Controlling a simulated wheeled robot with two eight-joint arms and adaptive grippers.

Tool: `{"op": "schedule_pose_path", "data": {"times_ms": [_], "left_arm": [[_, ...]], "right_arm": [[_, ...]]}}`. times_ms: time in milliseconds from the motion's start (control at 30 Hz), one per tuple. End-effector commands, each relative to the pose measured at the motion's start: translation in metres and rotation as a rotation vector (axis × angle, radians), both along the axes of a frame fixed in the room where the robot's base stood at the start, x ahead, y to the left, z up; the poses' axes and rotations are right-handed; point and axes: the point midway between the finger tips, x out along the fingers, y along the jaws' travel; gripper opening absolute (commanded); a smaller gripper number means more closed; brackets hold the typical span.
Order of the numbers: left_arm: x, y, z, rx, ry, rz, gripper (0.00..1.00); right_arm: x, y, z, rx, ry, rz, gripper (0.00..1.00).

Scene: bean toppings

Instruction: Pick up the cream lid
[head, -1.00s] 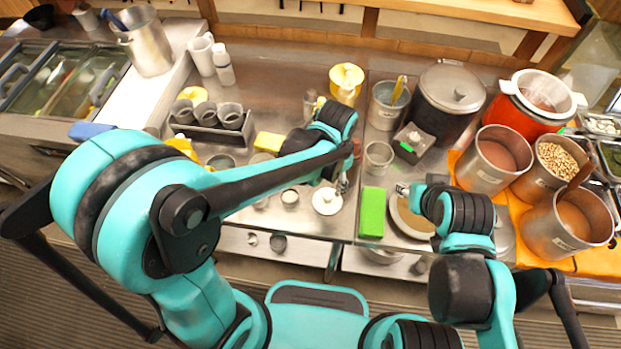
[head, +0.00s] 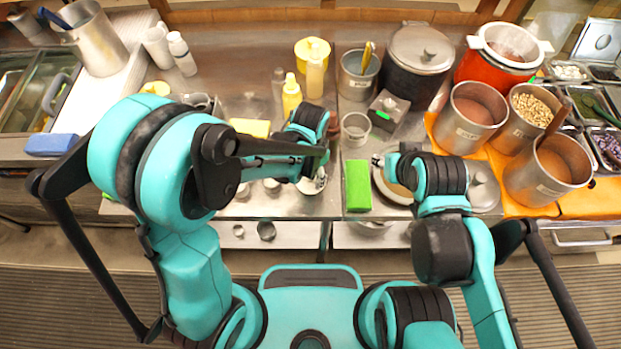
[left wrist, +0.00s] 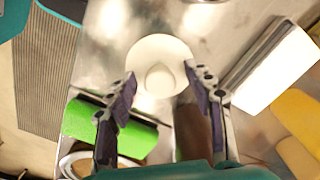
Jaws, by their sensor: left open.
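The cream lid (left wrist: 150,52), round with a raised knob, lies flat on the steel counter. In the left wrist view it sits between and just beyond my left gripper's fingertips (left wrist: 160,75), which are spread apart and empty. In the head view the lid (head: 311,186) is partly covered by my left gripper (head: 322,172), which is just above it. Whether the fingers touch the lid cannot be told. My right gripper (head: 379,160) is beside a round pale plate (head: 381,184); its fingers are too small to read.
A green block (head: 358,187) lies right of the lid and also shows in the left wrist view (left wrist: 105,128). A glass cup (head: 355,128) and a dark box (head: 388,110) stand behind. Small round containers (head: 271,186) are left of the lid. The counter's front edge is close.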

Motion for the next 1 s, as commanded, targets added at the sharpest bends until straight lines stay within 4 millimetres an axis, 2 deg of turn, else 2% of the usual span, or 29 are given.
{"op": "schedule_pose_path", "data": {"times_ms": [33, 200, 667, 767, 900, 1000], "left_arm": [[0.0, 0.0, 0.0, 0.0, 0.0, 0.0, 0.52], [0.0, 0.0, 0.001, 0.0, 0.0, 0.0, 0.11], [0.0, 0.0, 0.007, 0.0, 0.0, 0.0, 0.11], [0.0, 0.0, 0.017, 0.0, 0.0, 0.0, 0.11], [0.0, 0.0, 0.046, -0.001, 0.001, 0.0, 0.11], [0.001, -0.024, 0.057, -0.001, 0.001, -0.007, 0.11]], "right_arm": [[0.0, 0.0, 0.0, 0.0, 0.0, 0.0, 0.4], [0.0, 0.0, 0.0, 0.0, 0.0, 0.0, 0.4], [0.0, 0.0, 0.003, 0.0, 0.0, 0.0, 0.4], [0.0, 0.0, 0.008, 0.0, 0.0, 0.0, 0.4], [0.0, 0.0, 0.02, 0.0, 0.0, 0.0, 0.4], [0.0, 0.0, 0.024, 0.0, 0.0, 0.0, 0.4]]}}
